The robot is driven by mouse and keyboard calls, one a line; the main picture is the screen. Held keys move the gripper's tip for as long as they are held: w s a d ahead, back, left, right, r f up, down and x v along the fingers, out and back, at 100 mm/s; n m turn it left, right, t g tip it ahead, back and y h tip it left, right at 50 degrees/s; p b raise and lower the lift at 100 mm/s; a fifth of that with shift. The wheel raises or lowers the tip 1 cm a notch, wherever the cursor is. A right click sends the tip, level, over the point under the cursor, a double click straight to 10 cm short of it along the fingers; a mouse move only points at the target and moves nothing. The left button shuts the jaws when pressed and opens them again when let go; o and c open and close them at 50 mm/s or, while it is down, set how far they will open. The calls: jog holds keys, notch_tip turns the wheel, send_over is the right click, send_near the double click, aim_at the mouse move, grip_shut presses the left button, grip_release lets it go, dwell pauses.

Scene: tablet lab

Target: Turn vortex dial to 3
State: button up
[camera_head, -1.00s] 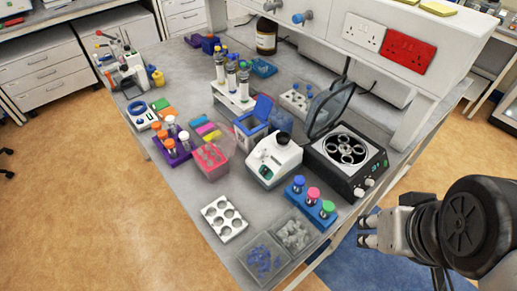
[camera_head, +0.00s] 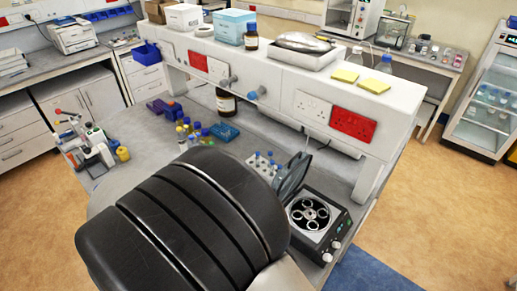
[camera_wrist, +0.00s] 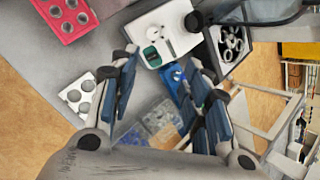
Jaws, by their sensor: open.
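The vortex mixer (camera_wrist: 176,24) is a white device with a green display (camera_wrist: 152,57) on its front and a dark cup on top. In the wrist view it lies just beyond my fingertips. In the head view my black arm covers the mixer, and my gripper is hidden.
The open-lidded centrifuge (camera_head: 336,215) stands right of the mixer; it also shows in the wrist view (camera_wrist: 240,60). A white shelf unit (camera_head: 283,95) runs behind.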

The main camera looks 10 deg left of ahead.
jog(key=shift+n, duration=0.6)
jog(key=b+x, duration=0.1)
jog(key=x, duration=0.4)
jog(key=a+x, duration=0.1)
jog(key=x, duration=0.5)
jog(key=b+x, duration=0.1)
jog(key=x, duration=0.5)
jog(key=shift+s+a+f+b, duration=0.15)
jog(key=shift+f+b, duration=0.2)
jog(key=shift+f, duration=0.2)
jog(key=shift+c, duration=0.2)
grip_shut()
